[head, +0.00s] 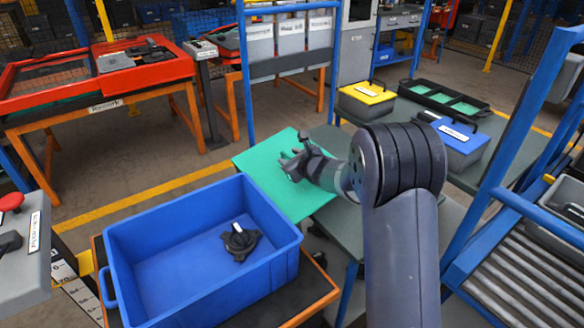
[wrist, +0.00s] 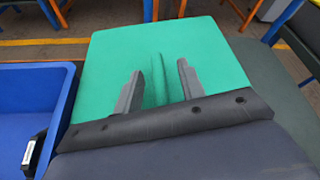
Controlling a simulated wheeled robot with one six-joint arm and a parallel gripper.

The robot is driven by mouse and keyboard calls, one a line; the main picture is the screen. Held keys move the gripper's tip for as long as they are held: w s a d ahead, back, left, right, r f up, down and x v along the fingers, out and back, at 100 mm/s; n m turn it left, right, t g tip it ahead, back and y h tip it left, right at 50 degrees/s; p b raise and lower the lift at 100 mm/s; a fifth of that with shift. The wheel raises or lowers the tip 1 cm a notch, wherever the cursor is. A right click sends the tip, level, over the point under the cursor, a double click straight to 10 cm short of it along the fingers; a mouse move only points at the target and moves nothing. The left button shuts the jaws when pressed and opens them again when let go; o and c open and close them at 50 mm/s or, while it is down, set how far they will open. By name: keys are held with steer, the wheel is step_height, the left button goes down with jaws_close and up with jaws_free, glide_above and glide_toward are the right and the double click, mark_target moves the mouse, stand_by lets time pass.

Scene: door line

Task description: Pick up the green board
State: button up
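The green board (head: 262,168) lies flat at the left end of a grey table (head: 340,232), beyond the blue bin. It fills the middle of the wrist view (wrist: 210,50), where a narrow raised green ridge (wrist: 157,78) stands on it. My gripper (head: 292,160) is over the board in the head view and hides part of it. In the wrist view my gripper (wrist: 159,74) has its two grey fingers apart, one on each side of the ridge, with gaps visible. I cannot tell whether the fingertips touch the board.
A blue bin (head: 140,230) holding a black knobbed part (head: 239,242) stands close at the front left. A blue post frame (head: 246,80) rises behind the board. A yellow-lidded box (head: 366,99) and a blue-lidded box (head: 462,140) stand to the right.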

steer(key=shift+w+a+f, duration=0.15)
steer(key=shift+w+a, duration=0.05)
steer(key=shift+w, duration=0.1)
jaws_close()
stand_by(0.5)
